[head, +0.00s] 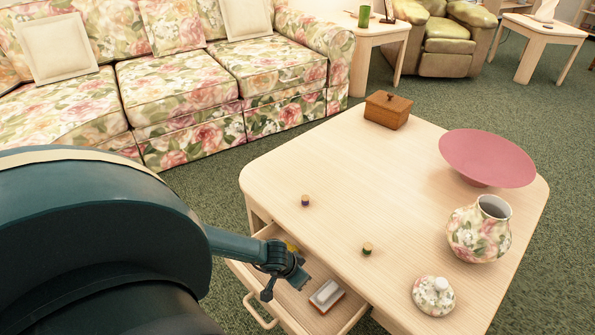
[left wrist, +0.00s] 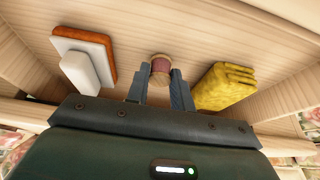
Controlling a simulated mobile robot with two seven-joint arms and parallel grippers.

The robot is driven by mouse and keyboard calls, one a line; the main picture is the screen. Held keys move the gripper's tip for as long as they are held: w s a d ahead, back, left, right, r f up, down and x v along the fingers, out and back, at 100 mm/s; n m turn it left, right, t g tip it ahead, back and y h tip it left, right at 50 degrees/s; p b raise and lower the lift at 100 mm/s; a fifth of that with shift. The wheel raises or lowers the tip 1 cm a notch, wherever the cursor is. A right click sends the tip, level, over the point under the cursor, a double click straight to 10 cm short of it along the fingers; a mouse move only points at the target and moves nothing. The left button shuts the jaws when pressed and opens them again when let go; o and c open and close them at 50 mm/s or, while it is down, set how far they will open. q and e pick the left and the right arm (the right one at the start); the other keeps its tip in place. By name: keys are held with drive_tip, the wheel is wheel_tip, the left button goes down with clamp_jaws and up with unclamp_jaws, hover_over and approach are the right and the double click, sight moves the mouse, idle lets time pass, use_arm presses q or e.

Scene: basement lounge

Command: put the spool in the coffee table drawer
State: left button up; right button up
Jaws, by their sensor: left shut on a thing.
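The coffee table (head: 400,170) has its drawer (head: 240,272) pulled open at the front left. My left gripper (head: 286,285) reaches down into the open drawer. In the left wrist view its two fingers are shut on a spool (left wrist: 160,66) with maroon thread and pale wooden ends. The spool is over the drawer floor (left wrist: 190,45); I cannot tell whether it touches it. The held spool is hidden in the head view. Two other spools, one purple (head: 305,201) and one green (head: 367,249), stand on the tabletop. My right gripper is not in view.
In the drawer, a white and orange block (head: 327,296) and a folded yellow cloth (left wrist: 225,86) lie on either side of the gripper. On the table stand a wooden box (head: 387,110), a pink bowl (head: 487,157), a floral jar (head: 478,232) and its lid (head: 433,296).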

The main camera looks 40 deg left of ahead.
use_arm(q)
drive_tip(key=shift+f, duration=0.2)
drive_tip(key=o, duration=1)
drive_tip(key=shift+r, duration=0.1)
drive_tip(key=shift+c, duration=0.2)
drive_tip(key=shift+r, duration=0.2)
drive_tip(key=p+v, duration=0.5)
drive_tip(key=v, duration=0.7)
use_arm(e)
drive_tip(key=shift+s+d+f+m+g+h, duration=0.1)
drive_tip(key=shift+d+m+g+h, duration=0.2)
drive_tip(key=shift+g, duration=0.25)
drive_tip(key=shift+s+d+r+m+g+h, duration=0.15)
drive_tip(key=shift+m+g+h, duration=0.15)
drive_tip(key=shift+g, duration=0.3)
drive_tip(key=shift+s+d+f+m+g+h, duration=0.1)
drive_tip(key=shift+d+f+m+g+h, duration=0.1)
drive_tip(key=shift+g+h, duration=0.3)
